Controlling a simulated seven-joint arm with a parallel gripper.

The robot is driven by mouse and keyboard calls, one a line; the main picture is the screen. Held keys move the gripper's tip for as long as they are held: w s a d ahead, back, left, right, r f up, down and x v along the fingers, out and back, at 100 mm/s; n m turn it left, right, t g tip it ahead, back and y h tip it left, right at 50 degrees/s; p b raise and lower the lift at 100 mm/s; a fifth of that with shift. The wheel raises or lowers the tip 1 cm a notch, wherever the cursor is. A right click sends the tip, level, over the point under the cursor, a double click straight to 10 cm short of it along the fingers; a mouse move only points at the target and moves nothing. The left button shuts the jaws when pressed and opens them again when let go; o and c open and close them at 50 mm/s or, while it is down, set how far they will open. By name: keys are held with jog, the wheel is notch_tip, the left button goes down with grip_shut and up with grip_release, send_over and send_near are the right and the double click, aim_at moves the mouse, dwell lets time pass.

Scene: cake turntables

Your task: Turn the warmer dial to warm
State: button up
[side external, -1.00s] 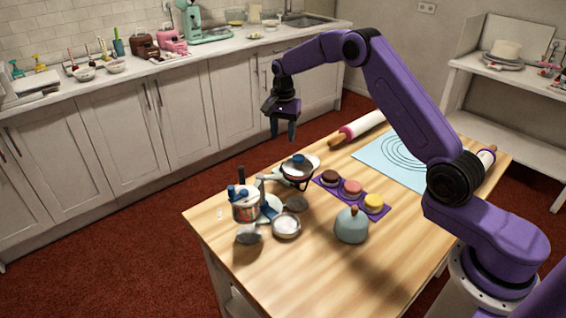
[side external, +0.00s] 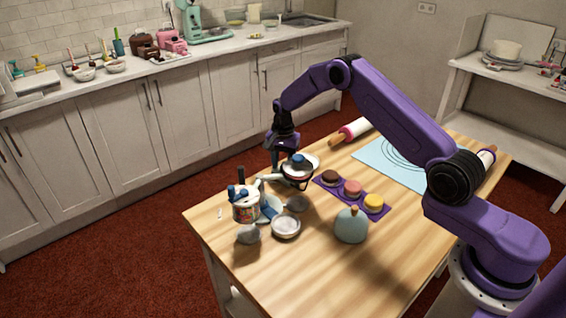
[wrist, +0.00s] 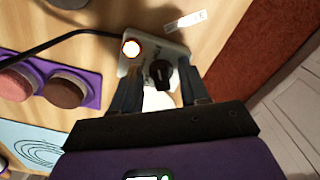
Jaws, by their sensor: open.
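The warmer (wrist: 134,64) shows in the wrist view as a pale box with a black dial (wrist: 161,76) and a round light with a red rim (wrist: 130,47). My gripper (wrist: 158,68) is open, with one finger on each side of the dial. I cannot tell whether the fingers touch it, and the dial's setting is too small to read. In the side view my gripper (side external: 284,158) is low at the far side of the pot (side external: 298,170). The warmer's dial is hidden there.
A purple tray (side external: 341,196) with macarons lies right of the pot. A white tub (side external: 245,208), a small bowl (side external: 286,226) and a blue-grey rounded object (side external: 351,225) stand nearer. A dark cable (wrist: 62,40) runs from the warmer. A small label (wrist: 186,20) lies beside it.

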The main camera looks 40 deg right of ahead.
grip_shut()
jog(key=shift+n, duration=0.4)
jog(key=n, duration=0.4)
jog(key=shift+s+d+n, duration=0.15)
jog(key=shift+s+n, duration=0.05)
jog(key=shift+n, duration=0.2)
jog(key=n, duration=0.6)
jog(key=shift+d, duration=0.25)
grip_release()
